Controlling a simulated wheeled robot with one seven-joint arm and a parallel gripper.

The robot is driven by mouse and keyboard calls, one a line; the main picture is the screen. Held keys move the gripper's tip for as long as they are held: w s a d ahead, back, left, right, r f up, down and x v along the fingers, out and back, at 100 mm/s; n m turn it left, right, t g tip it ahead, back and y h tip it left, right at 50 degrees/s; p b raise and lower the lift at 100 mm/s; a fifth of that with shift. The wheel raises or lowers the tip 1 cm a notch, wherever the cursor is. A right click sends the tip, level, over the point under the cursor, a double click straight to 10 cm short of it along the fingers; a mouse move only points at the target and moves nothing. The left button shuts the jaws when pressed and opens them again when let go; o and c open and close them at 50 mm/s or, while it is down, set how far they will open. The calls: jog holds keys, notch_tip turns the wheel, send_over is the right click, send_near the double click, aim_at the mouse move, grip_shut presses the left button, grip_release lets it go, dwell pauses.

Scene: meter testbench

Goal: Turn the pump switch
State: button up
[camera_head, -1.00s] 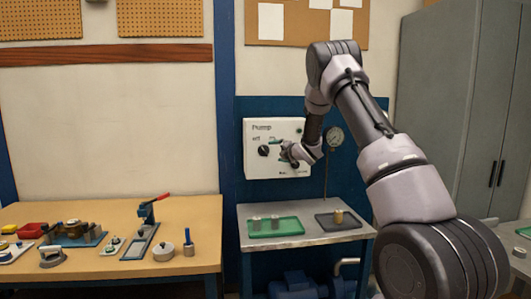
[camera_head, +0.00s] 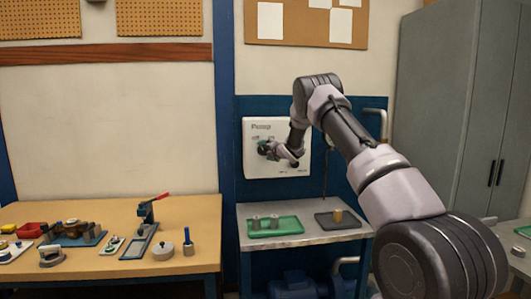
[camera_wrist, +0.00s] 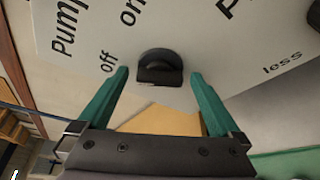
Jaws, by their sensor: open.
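The white pump panel (camera_head: 285,127) hangs on the blue backboard, with "Pump" printed at its top. In the wrist view, the black rotary switch (camera_wrist: 160,66) is on the panel (camera_wrist: 215,50), close to the printed words "off" and "on". My gripper (camera_wrist: 160,74) is open, with one green finger on either side of the switch and a gap on both sides. In the head view, my gripper (camera_head: 264,149) is in front of the panel's left part and hides the switch. I cannot tell which label the switch points to.
Below the panel, a metal table (camera_head: 310,237) holds a green tray (camera_head: 290,226) and a dark tray (camera_head: 324,220) with small parts. A wooden bench (camera_head: 205,215) with tools stands at left. A grey cabinet (camera_head: 455,100) stands at right. A second dark knob (camera_wrist: 315,15) shows at the wrist view's edge.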

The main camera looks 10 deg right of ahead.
jog(key=c, duration=1.3)
jog(key=m+t, duration=0.1)
jog(key=m, duration=0.2)
jog(key=m+t+y, duration=0.1)
jog(key=m, duration=0.3)
jog(key=f+m+t, duration=0.1)
jog(key=m+t, duration=0.1)
jog(key=m, duration=0.2)
jog(key=shift+y, duration=0.3)
jog(key=shift+m, duration=0.3)
jog(key=o, duration=1.3)
jog(key=shift+r, duration=0.1)
jog(key=v, duration=1.1)
jog(key=shift+a, duration=0.15)
